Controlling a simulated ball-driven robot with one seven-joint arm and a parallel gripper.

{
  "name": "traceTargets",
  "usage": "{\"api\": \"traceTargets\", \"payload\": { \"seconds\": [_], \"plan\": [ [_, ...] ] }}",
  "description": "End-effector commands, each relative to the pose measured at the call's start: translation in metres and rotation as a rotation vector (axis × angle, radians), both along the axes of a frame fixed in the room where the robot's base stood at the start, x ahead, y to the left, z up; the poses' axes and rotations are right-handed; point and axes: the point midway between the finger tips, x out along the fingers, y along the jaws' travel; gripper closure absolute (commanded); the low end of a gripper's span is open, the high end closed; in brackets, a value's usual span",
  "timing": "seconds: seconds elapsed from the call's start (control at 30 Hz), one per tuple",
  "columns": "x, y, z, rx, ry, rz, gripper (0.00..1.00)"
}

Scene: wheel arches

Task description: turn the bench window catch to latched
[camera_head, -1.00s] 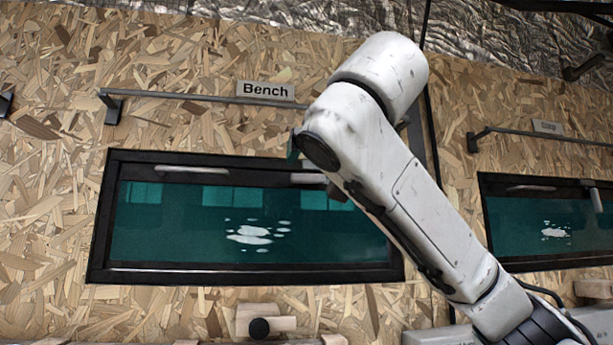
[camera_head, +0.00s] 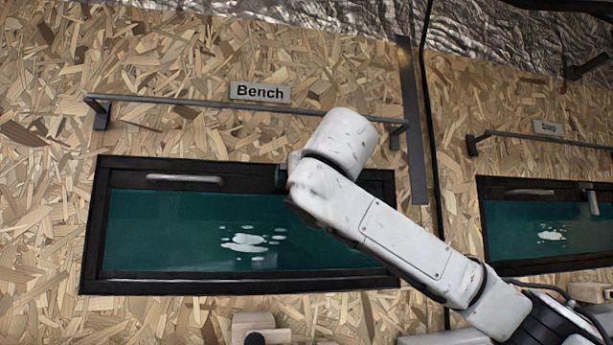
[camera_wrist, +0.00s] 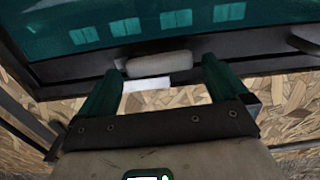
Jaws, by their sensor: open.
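The bench window (camera_head: 130,232) is a dark-framed pane of teal glass under the "Bench" sign. In the head view its catch is hidden behind my arm. In the wrist view the catch (camera_wrist: 158,66) appears as a pale grey rounded lever lying across the picture, along the window frame. My gripper (camera_wrist: 158,72) is open, with one green finger near each end of the lever. Whether either finger touches it, I cannot tell. In the head view, only a bit of teal finger (camera_head: 281,176) shows beside the arm.
A grey pull handle (camera_head: 184,179) sits on the window's upper frame at left. A metal rail (camera_head: 200,99) runs above the window. A second window (camera_head: 520,235) is at right. Wooden blocks (camera_head: 262,334) stand below. A white strip (camera_wrist: 148,84) shows beside the catch.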

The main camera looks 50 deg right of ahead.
Motion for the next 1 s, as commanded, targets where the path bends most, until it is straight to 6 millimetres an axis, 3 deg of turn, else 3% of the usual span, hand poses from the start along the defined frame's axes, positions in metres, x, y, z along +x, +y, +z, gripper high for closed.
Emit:
{"api": "traceTargets", "payload": {
  "seconds": [0.1, 0.63, 1.0],
  "plan": [
    [-0.0002, 0.0001, -0.0002, 0.0, 0.0, 0.0, 0.0],
    [-0.0004, 0.0003, 0.0001, 0.0, 0.0, 0.0, 0.51],
    [0.0004, 0.0017, -0.0039, -0.031, 0.021, 0.003, 0.52]
  ]
}}
